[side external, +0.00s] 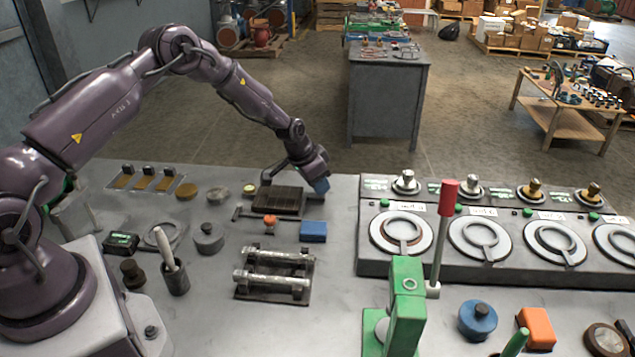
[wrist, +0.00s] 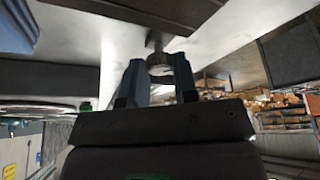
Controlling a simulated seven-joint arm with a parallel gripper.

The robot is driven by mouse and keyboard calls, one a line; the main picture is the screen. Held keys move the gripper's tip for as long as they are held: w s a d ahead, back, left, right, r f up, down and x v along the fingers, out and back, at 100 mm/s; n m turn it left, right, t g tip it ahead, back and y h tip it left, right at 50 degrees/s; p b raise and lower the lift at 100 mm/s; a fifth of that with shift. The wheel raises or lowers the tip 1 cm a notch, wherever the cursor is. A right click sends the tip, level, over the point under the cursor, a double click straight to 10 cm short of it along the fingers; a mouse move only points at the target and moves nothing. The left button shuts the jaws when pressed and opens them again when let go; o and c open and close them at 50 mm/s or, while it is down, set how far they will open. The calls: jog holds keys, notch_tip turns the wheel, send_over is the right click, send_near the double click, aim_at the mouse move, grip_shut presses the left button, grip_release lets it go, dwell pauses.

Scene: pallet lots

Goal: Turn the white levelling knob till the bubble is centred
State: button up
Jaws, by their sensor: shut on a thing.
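My gripper (side external: 321,186) is at the far right corner of a dark slatted plate (side external: 268,199) on the grey bench. In the wrist view its two blue-grey fingers (wrist: 159,75) are shut on a pale grey ribbed round knob (wrist: 160,62), which looks like the levelling knob. A short dark stem joins the knob to the dark plate's edge (wrist: 150,10). In the side view the fingers hide the knob. A small pale yellow disc (side external: 250,189) lies left of the plate and may be the bubble level. No bubble can be made out.
A blue block (side external: 313,232) and an orange-topped piece (side external: 270,222) lie in front of the plate. Metal bars on a rack (side external: 272,285) stand nearer. A panel of ring dials (side external: 402,232) is at the right, with a green stand (side external: 407,300) in front.

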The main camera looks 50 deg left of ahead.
jog(key=o, duration=0.9)
jog(key=v, duration=1.3)
jog(key=shift+n+t+y, duration=0.3)
jog(key=shift+n+t, duration=0.3)
jog(key=shift+n, duration=0.3)
jog(key=s+d+r, duration=0.4)
jog(key=s+r, duration=0.2)
jog(key=s, duration=0.4)
jog(key=s+d+r, duration=0.4)
jog(key=s+r, duration=0.3)
jog(key=s, duration=0.3)
jog(key=s+d+r, duration=0.5)
jog(key=s+r, duration=0.2)
jog(key=s, duration=0.3)
jog(key=shift+r, duration=0.2)
